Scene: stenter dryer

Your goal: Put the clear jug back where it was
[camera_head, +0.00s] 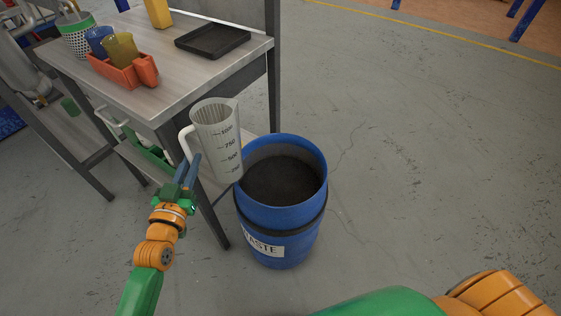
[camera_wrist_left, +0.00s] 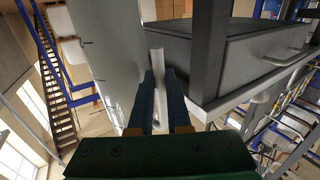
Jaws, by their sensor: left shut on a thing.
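The clear jug (camera_head: 217,142) is upright in the head view, with a white handle on its left and dark volume marks on its side. My left gripper (camera_head: 188,172) is shut on the jug's handle and holds it in the air, beside the blue waste barrel's left rim. In the left wrist view the handle (camera_wrist_left: 157,60) runs between the fingers (camera_wrist_left: 162,98), and the jug's wall (camera_wrist_left: 100,45) fills the upper left. I cannot see into the jug's bottom. My right gripper is not in view; part of my right arm shows at the lower right.
The blue waste barrel (camera_head: 283,220) stands open on the floor, dark inside. The workbench (camera_head: 150,75) carries a black tray (camera_head: 212,41), a red bin (camera_head: 115,70) with cups, and a yellow container (camera_head: 158,13). The bench top's middle and front are bare. Floor right of the barrel is clear.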

